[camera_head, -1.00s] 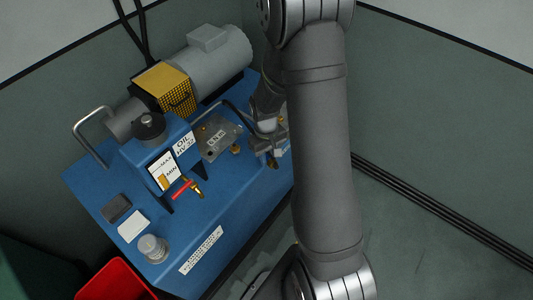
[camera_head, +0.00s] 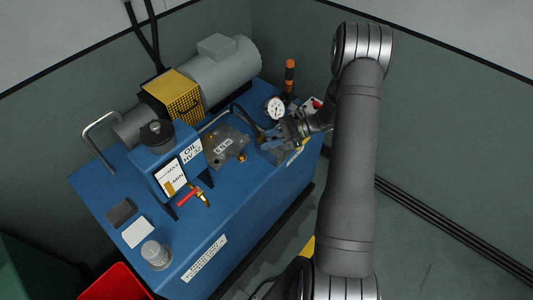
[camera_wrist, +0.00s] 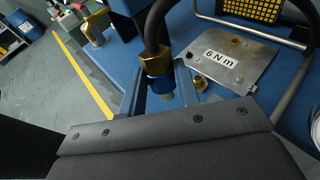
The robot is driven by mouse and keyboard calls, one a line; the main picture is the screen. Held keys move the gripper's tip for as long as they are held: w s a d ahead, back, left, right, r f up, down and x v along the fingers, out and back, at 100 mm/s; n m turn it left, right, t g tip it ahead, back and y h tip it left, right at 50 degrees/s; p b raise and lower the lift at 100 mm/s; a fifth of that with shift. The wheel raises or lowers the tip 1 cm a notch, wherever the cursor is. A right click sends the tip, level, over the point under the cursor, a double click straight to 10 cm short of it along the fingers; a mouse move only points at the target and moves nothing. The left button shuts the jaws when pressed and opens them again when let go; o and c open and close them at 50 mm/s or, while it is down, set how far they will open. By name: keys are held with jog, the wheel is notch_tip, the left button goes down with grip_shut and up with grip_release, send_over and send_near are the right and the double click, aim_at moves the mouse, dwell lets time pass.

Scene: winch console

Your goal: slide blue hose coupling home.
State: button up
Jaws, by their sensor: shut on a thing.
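The blue hose coupling (camera_wrist: 157,82) is a blue collar below a brass hex nut (camera_wrist: 155,62), on the end of a black hose (camera_wrist: 156,25). My gripper (camera_wrist: 158,88) is shut on it, with one finger on each side in the wrist view. A pale end shows below the collar. In the head view my gripper (camera_head: 272,146) is over the right part of the blue tank top, and the coupling is too small to make out there. A brass fitting (camera_wrist: 200,83) stands just right of the right finger in the wrist view. Whether the coupling touches any port is hidden.
A metal plate marked 6 N m (camera_wrist: 222,55) lies beside the gripper. A round gauge (camera_head: 274,107) and an orange-black post (camera_head: 289,76) stand behind it. A red-handled valve (camera_head: 192,194) and oil reservoir (camera_head: 170,165) are at left. Floor is open at right.

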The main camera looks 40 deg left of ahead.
jog(key=w+r+m+t+y, duration=0.2)
jog(key=w+r+m+y, duration=0.1)
jog(key=w+y, duration=0.3)
jog(key=shift+w+a+r+m+t, duration=0.35)
jog(key=shift+w+m, duration=0.25)
jog(key=shift+w, duration=0.35)
jog(key=shift+d+f, duration=0.1)
jog(key=shift+f, duration=2.8)
jog(key=shift+f, duration=1.5)
jog(key=o, duration=1.1)
jog(key=v, duration=1.7)
jog(key=shift+w+d+f, duration=0.15)
jog(key=shift+d+f, duration=0.05)
